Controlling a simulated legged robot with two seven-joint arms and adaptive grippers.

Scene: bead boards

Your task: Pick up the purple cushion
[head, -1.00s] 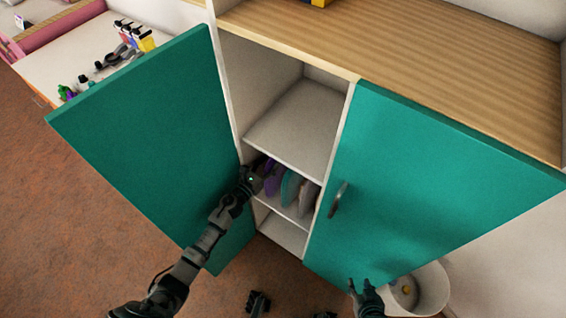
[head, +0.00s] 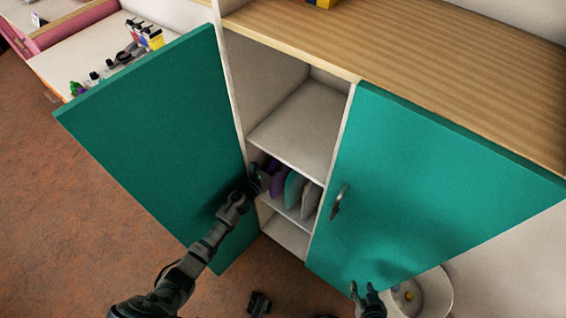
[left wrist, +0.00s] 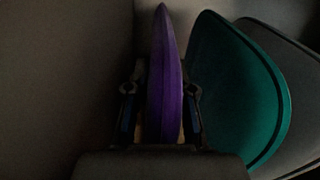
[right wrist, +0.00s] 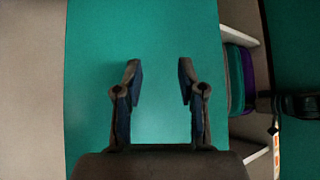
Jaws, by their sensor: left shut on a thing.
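The purple cushion (left wrist: 165,75) stands on edge between the fingers of my left gripper (left wrist: 161,112) in the left wrist view, and the gripper is shut on it. In the head view the purple cushion (head: 278,180) stands at the left of a row on a cabinet shelf, partly hidden by my left gripper (head: 258,180). A teal cushion (left wrist: 235,85) and a grey cushion (left wrist: 290,80) stand to its right. My right gripper (right wrist: 160,85) is open and empty in front of a teal door; it also shows in the head view (head: 367,290).
An open teal door (head: 150,150) stands left of my left arm. Another teal door (head: 440,190) with a handle (head: 339,201) is at the right. A white bin (head: 435,295) stands below it. The upper compartment (head: 300,125) is empty.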

